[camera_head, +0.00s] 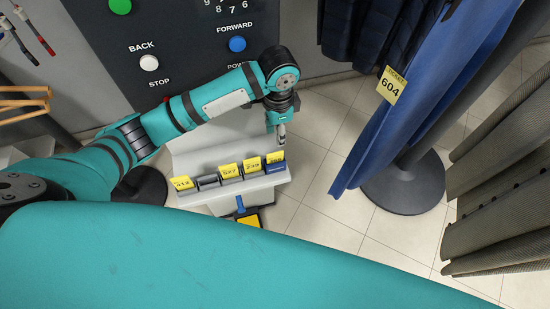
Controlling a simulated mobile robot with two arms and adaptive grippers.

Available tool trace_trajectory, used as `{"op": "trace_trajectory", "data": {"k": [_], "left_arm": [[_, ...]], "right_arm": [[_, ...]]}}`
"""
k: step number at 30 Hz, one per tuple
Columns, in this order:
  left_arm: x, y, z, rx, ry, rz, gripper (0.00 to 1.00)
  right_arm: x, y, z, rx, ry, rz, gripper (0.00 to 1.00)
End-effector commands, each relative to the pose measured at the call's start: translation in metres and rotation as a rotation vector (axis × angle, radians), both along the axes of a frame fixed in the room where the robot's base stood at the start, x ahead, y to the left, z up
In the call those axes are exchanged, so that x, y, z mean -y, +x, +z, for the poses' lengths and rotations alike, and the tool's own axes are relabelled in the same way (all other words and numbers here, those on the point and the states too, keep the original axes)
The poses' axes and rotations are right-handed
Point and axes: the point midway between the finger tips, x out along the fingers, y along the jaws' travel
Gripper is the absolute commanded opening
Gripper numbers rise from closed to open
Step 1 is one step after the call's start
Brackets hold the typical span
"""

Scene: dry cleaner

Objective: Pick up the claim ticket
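Several yellow numbered tickets stand in a row in a pale rack (225,198). They include a leftmost one (182,183), one near the middle (229,171), one right of it (252,165) and the rightmost ticket (275,157), above a blue slot front. The second slot from the left shows a grey front and no yellow ticket. A yellow ticket marked 604 (391,86) hangs on a blue garment. My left gripper (281,137) points down just above the rightmost ticket. Its fingers are small and side-on; I cannot tell whether they touch it. My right gripper is out of view.
A dark control panel (190,50) with buttons stands behind my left arm. The blue garment (410,90) hangs right of the rack, beside a post with a round dark base (404,190). Grey-brown garments (500,220) hang at far right. Tiled floor (315,200) shows between.

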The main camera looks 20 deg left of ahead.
Motion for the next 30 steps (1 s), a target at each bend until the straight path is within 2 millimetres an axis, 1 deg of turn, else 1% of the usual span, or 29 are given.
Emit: {"op": "trace_trajectory", "data": {"k": [1,3,7,14,20,21,24,30], "left_arm": [[0.000,-0.002,-0.011,-0.005,0.002,0.001,0.33],[0.000,-0.001,-0.025,-0.003,0.001,0.000,0.33],[0.000,-0.001,-0.045,-0.002,0.000,0.001,0.33],[0.000,-0.003,-0.060,-0.001,-0.001,-0.001,0.33],[-0.004,-0.014,-0.087,-0.001,0.000,0.000,0.33],[-0.003,-0.013,-0.094,-0.001,0.000,0.001,0.33],[-0.003,-0.012,-0.104,0.001,0.000,0.001,0.33],[-0.003,-0.012,-0.108,0.003,-0.001,-0.001,0.33]], "right_arm": [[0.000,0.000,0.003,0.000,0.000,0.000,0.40],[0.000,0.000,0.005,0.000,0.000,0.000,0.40],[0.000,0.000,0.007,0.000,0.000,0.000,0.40],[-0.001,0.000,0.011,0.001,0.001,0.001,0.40],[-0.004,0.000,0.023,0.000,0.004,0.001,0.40],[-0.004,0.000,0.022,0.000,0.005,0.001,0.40],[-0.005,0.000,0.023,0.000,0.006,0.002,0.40],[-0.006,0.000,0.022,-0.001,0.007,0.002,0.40]]}}
